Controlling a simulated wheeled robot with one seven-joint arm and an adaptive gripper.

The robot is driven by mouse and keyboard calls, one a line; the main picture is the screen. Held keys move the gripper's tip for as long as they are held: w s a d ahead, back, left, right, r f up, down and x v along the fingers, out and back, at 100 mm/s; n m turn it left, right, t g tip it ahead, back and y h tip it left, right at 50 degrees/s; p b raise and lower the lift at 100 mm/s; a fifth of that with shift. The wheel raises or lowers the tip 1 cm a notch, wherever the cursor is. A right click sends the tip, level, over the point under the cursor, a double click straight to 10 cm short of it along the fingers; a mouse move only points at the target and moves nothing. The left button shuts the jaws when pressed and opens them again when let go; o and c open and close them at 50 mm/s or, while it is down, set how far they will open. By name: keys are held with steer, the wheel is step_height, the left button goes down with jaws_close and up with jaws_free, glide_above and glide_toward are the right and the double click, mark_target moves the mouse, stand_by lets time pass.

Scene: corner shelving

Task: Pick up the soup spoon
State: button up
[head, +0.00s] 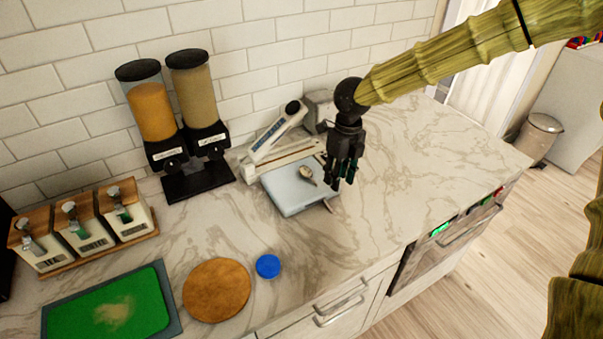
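A small metal spoon (307,173) lies on a pale blue-grey flat board or scale top (287,195) on the marble counter. My gripper (342,184) points down just to the right of the spoon, by the right edge of the pale board. Its dark fingers look spread apart, with nothing visible between them. A thin object (329,205) shows at the board's front right corner, too small to identify. Any contact between the fingers and the counter cannot be told.
A kitchen scale-like device (277,132) stands behind the board, against the wall. Two dispensers (190,120) stand left of it. A round wooden board (216,290), a blue lid (268,266) and a green mat (110,305) lie in front. The counter right of my gripper is clear.

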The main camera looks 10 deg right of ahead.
steer(key=p, duration=0.1)
glide_above(331, 208)
step_height(331, 208, down, 5)
steer(key=shift+w+d+r, duration=0.1)
steer(key=shift+w+d, duration=0.05)
steer(key=shift+f+p, duration=0.55)
steer(key=shift+f, duration=0.05)
step_height(331, 208, down, 3)
steer(key=shift+f+p, duration=0.1)
steer(key=shift+p, duration=0.7)
steer(key=shift+s+f, duration=0.2)
steer(key=shift+f, duration=0.5)
jaws_close()
